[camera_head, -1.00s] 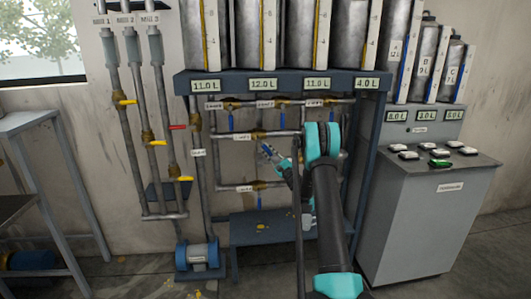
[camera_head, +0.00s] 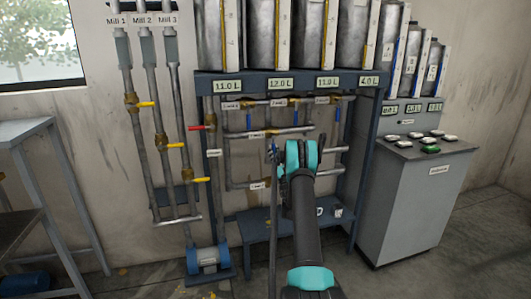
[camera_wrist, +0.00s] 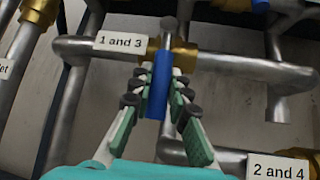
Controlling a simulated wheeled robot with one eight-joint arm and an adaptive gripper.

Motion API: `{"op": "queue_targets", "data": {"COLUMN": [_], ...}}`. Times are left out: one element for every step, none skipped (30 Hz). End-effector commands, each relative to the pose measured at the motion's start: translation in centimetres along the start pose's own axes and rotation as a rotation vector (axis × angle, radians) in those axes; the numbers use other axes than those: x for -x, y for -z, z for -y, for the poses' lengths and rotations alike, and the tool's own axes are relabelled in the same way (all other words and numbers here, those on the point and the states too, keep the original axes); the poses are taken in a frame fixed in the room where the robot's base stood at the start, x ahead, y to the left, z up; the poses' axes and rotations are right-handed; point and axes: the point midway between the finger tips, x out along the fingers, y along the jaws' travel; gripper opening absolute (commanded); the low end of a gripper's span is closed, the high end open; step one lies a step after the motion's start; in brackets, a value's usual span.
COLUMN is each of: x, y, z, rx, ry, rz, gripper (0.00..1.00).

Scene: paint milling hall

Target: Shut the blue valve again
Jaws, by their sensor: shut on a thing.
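In the wrist view, a brass valve (camera_wrist: 183,56) sits on a horizontal pipe beside the label "1 and 3" (camera_wrist: 122,42). Its blue lever (camera_wrist: 160,88) points down the picture, across the line of that pipe. My gripper (camera_wrist: 158,90) has its fingers on both sides of the lever and is shut on it. In the head view my gripper (camera_head: 273,153) is at the middle pipe of the rack, and my arm hides part of the valve area. The label "2 and 4" (camera_wrist: 278,169) shows at the lower right of the wrist view, by another brass valve.
More blue-levered valves sit on the upper pipe (camera_head: 262,101). Yellow levers (camera_head: 175,145) and a red lever (camera_head: 196,127) are on pipes to the left. A pump (camera_head: 207,257) stands on the floor below. A grey button console (camera_head: 415,205) stands at the right.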

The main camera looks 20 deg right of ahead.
Motion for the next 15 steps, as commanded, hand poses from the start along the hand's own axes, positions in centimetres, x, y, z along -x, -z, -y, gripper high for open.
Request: {"op": "queue_targets", "data": {"x": [0.1,0.11,0.12,0.13,0.13,0.13,0.12,0.12,0.11,0.11,0.1,0.1,0.09,0.09,0.08], "y": [-0.06,-0.09,-0.11,-0.12,-0.12,-0.13,-0.13,-0.13,-0.13,-0.13,-0.13,-0.12,-0.12,-0.12,-0.12], "z": [0.34,0.47,0.61,0.69,0.74,0.78,0.8,0.81,0.81,0.8,0.78,0.77,0.76,0.75,0.74], "rx": [-0.005,-0.008,-0.011,-0.013,-0.015,-0.016,-0.017,-0.017,-0.018,-0.018,-0.018,-0.018,-0.018,-0.018,-0.018], "ry": [0.006,0.009,0.011,0.013,0.014,0.015,0.015,0.016,0.015,0.015,0.015,0.015,0.015,0.015,0.014], "rz": [0.002,0.003,0.004,0.004,0.004,0.005,0.005,0.005,0.005,0.005,0.005,0.005,0.005,0.005,0.005], "gripper": [0.0,0.0,0.0,0.0,0.0,0.0,0.0,0.0,0.0,0.0,0.0,0.0,0.0,0.0,0.0]}}
